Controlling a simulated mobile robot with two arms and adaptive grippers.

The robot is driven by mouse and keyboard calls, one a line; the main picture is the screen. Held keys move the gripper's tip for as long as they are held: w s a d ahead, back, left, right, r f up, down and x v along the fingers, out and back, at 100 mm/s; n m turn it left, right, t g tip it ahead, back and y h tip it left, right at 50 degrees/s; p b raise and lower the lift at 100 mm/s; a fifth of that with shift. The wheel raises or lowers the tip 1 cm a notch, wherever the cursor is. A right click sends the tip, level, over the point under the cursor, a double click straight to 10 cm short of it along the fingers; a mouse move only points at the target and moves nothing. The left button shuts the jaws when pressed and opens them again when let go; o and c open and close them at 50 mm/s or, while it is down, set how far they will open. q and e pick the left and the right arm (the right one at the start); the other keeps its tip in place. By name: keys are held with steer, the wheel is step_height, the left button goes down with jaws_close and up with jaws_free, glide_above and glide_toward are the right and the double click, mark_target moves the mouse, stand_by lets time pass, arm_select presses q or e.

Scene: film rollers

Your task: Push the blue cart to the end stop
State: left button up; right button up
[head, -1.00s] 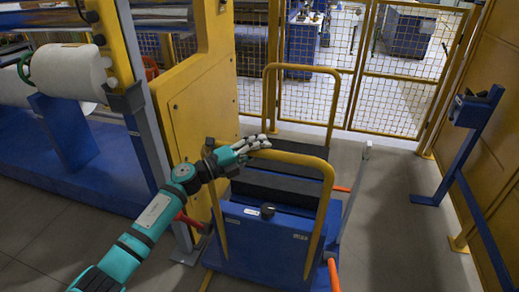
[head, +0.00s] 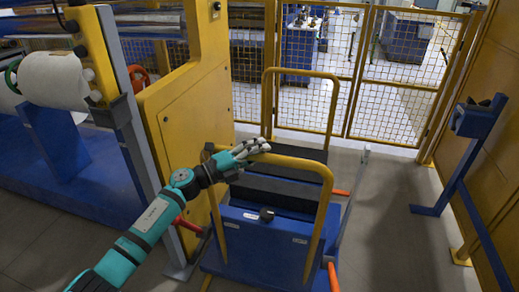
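The blue cart (head: 258,249) stands in front of me, with a yellow hoop handle (head: 318,166) on the near side and another yellow hoop at its far side. Dark padded bars lie across its top. My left gripper (head: 262,147) is at the top bar of the near handle, towards its left end, with its pale fingers on or just over the bar. I cannot tell whether the fingers close around it. My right gripper is out of view. I cannot make out the end stop for certain.
A yellow machine panel (head: 185,130) stands close on the cart's left, with a white roll (head: 54,79) beyond. A thin grey post (head: 352,195) is right of the cart. A blue stand (head: 476,118) stands by the right yellow wall. A yellow mesh fence (head: 400,75) closes the back.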

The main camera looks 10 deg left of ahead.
arm_select(q)
steer(key=o, duration=0.6)
steer(key=shift+f, duration=0.7)
steer(key=shift+c, duration=0.2)
steer(key=shift+s, duration=0.1)
steer(key=r+v, duration=0.1)
steer(key=v, duration=1)
steer(key=shift+s+a, duration=0.3)
steer(key=shift+a, duration=0.05)
steer(key=shift+r, duration=0.1)
